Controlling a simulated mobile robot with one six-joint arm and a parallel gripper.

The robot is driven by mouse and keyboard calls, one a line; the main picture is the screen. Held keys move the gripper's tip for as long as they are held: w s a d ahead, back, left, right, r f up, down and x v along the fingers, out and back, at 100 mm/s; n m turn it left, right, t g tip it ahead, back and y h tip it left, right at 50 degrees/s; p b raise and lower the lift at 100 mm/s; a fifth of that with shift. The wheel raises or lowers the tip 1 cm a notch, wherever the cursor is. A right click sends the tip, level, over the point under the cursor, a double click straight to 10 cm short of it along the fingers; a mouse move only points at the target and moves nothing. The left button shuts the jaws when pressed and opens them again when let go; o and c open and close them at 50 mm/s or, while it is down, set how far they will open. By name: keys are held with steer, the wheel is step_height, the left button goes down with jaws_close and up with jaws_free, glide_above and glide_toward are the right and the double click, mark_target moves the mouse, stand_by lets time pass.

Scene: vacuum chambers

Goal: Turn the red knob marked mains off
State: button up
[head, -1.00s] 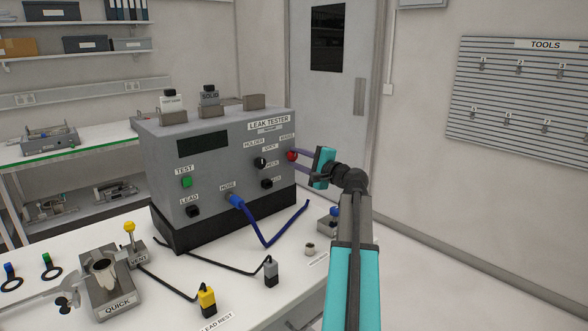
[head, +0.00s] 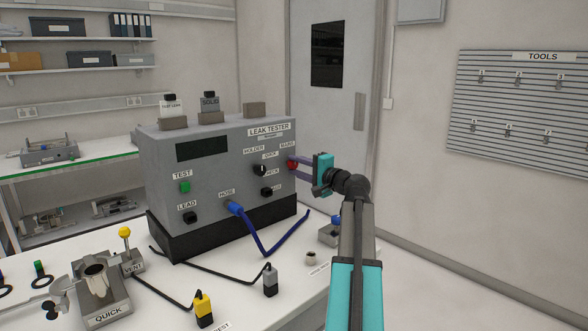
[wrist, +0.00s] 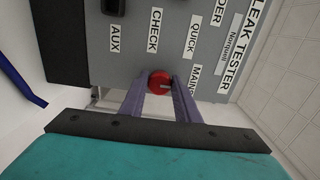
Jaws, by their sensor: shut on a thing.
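The red knob (head: 292,164) sits at the upper right of the grey leak tester's (head: 220,155) front panel, under the MAINS label. In the wrist view the round red knob (wrist: 159,82) lies between the tips of my two purple fingers, with a pale mark on its face. My gripper (head: 296,164) reaches it from the right in the head view and is shut on it; it also shows in the wrist view (wrist: 160,88). The fingers partly hide the knob's sides.
A black knob (head: 261,170) and others sit left of the red knob. A blue hose (head: 268,240) loops from the panel's front. A small device with a blue top (head: 331,231) stands on the bench below my arm. Open floor lies to the right.

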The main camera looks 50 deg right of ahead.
steer(key=shift+r, duration=0.2)
steer(key=o, duration=1)
steer(key=shift+w+f, duration=0.1)
steer(key=shift+o, duration=0.2)
steer(key=shift+f, duration=0.1)
steer(key=s+a, duration=0.1)
steer(key=s, duration=1.2)
steer(key=shift+s, duration=0.4)
steer(key=shift+s, duration=0.15)
